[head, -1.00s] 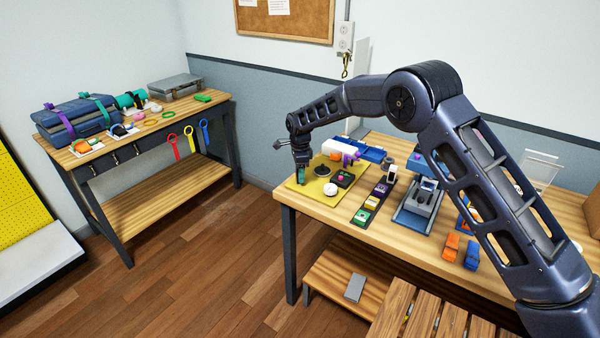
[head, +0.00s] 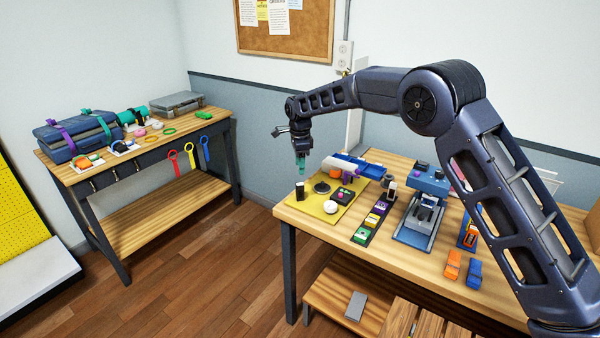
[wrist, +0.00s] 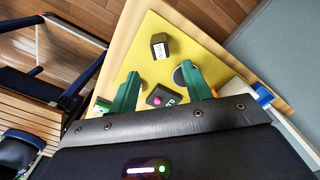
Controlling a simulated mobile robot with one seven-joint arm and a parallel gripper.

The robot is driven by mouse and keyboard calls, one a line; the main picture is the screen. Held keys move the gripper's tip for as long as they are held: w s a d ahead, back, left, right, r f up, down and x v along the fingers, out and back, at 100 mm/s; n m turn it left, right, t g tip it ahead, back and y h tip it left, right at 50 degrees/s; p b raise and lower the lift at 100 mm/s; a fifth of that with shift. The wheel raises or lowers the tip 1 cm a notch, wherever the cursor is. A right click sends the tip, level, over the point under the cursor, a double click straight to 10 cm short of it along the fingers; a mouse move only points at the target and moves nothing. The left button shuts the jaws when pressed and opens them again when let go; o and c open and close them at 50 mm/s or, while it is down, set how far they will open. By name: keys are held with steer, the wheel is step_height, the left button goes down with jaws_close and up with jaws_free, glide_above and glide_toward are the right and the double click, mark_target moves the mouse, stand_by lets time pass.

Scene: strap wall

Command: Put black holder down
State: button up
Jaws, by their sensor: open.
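The black holder (head: 300,190), a small dark block with a white label, stands upright on the yellow mat (head: 318,209), near its left corner. It also shows in the wrist view (wrist: 159,50), beyond the fingertips and apart from them. My gripper (head: 300,165) is above the holder with its teal fingers pointing down. In the wrist view the two fingers (wrist: 160,73) are spread apart with nothing between them.
On the mat are a dark round disc (head: 322,187), a white round object (head: 330,208) and a dark block with a pink knob (head: 344,196). A row of coloured tiles (head: 367,224) lies to the right. The mat is clear around the holder's front.

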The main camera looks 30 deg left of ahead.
steer(key=shift+r, duration=0.3)
